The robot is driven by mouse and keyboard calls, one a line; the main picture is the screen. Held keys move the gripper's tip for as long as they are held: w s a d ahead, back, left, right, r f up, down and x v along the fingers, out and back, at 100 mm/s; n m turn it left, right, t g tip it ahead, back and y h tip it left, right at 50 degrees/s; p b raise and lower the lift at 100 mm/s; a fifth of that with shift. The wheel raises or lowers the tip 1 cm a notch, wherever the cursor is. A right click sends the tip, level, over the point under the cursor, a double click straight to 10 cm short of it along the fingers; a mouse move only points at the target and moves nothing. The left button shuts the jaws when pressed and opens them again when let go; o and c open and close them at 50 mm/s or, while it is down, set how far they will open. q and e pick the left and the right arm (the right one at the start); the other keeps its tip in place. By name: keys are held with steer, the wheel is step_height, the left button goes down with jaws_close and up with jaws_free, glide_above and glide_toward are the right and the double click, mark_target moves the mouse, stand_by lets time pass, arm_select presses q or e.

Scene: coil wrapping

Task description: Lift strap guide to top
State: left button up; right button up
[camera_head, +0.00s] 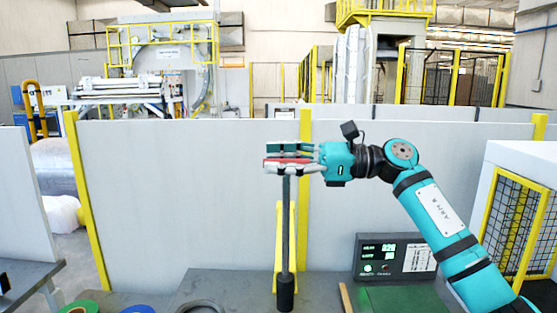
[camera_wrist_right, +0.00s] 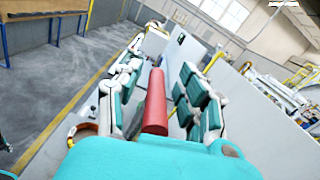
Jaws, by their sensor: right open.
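My right gripper (camera_head: 270,158) is at the upper end of an upright dark pole, its fingers pointing left. A red cylindrical handle (camera_head: 292,161) shows as a thin strip between the fingers. The wrist view shows this red cylinder (camera_wrist_right: 155,105) lying between the two open, teal-padded fingers, with a gap visible on the right side. The grey pole (camera_head: 286,225) drops from the gripper to a black lower section (camera_head: 286,293) at the table. I take the pole with the red handle as the strap guide; their join is hidden by the fingers. My left gripper is not in view.
A dark table (camera_head: 235,285) runs along the front, with green (camera_head: 79,307) and blue (camera_head: 136,310) rings. A display box (camera_head: 395,257) stands right of the pole. A grey partition (camera_head: 180,190) with yellow posts stands behind. A yellow-framed mesh cage (camera_head: 518,230) is far right.

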steer(key=d, duration=1.1)
steer(key=shift+d, duration=0.4)
steer(key=shift+r, duration=0.1)
